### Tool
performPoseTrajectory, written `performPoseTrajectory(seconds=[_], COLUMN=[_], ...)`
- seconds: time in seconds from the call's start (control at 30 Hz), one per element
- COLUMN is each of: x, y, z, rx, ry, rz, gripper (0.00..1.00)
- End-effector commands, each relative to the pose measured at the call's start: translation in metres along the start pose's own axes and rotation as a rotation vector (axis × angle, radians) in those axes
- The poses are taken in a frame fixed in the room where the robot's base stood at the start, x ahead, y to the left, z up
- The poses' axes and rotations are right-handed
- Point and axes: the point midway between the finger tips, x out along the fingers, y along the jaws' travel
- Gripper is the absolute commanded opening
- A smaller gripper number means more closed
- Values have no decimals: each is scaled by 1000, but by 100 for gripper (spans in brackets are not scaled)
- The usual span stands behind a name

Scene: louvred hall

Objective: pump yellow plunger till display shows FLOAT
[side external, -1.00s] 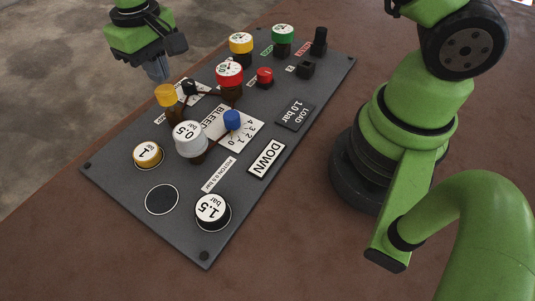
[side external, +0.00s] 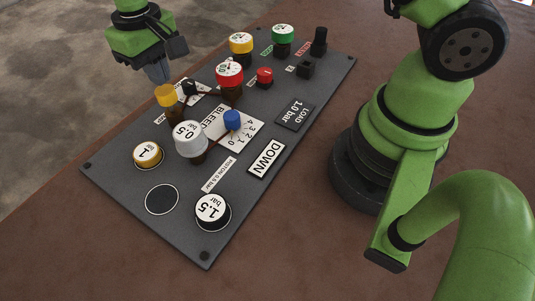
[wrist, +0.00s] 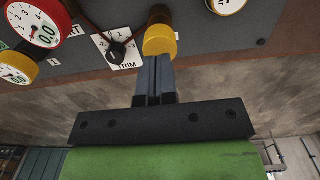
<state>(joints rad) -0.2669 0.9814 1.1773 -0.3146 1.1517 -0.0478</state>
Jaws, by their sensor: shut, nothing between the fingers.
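The yellow plunger (side external: 166,95) stands on a dark stem at the far left edge of the grey panel. In the wrist view its yellow cap (wrist: 160,41) is right at my fingertips. My gripper (side external: 160,76) is shut and empty, fingers pointing down just above and behind the cap; I cannot tell whether they touch it. The display (side external: 267,158) on the panel's right side reads DOWN. A label (side external: 219,174) beside it reads PISTON 0.5 bar, and a plate (side external: 295,113) reads LOAD 1.0 bar.
Near the plunger stand a black TRIM knob (side external: 189,87), a white 0.5 weight (side external: 190,138), a red gauge (side external: 230,77) and a blue BLEED knob (side external: 232,119). A yellow-rimmed disc (side external: 148,155) and a 1.5 bar weight (side external: 212,210) sit nearer the front.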

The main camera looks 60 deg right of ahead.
Motion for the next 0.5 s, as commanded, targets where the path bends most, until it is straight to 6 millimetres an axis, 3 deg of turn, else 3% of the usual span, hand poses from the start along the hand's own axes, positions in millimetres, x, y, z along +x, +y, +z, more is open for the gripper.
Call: performPoseTrajectory(seconds=[0.27,0.5], x=[20,21], y=[0,0], z=[0,0], rx=[1,1], ry=[-2,-2], rz=[0,0], gripper=[0,0])
